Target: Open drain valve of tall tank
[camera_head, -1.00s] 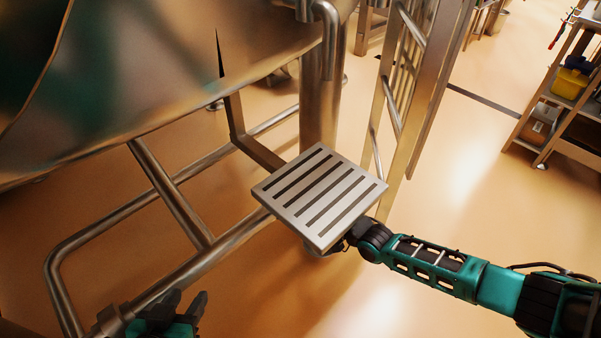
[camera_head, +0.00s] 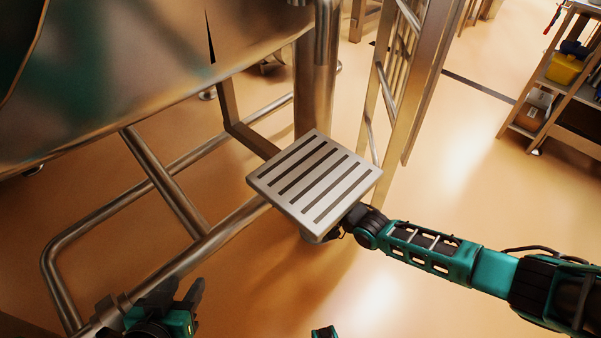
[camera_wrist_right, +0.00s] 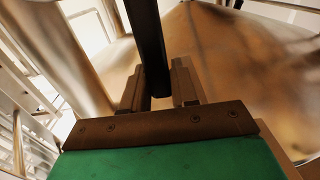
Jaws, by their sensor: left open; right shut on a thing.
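A large steel tank (camera_head: 120,80) fills the upper left of the head view; I cannot tell whether it is the tall one. My right arm reaches under a slotted metal step plate (camera_head: 315,185), which hides most of that gripper in the head view. In the right wrist view, my right gripper (camera_wrist_right: 158,92) is shut on a dark bar (camera_wrist_right: 150,42), which looks like a valve handle. The valve body is not clearly visible. My left gripper (camera_head: 182,296) is open and empty at the lower left, close to a floor-level pipe rail.
Steel pipe rails (camera_head: 95,222) run low across the left. A steel column (camera_head: 315,85) stands behind the plate, with a ladder-like frame (camera_head: 405,85) to its right. A shelf rack (camera_head: 560,80) stands at the far right. The floor right of the frame is clear.

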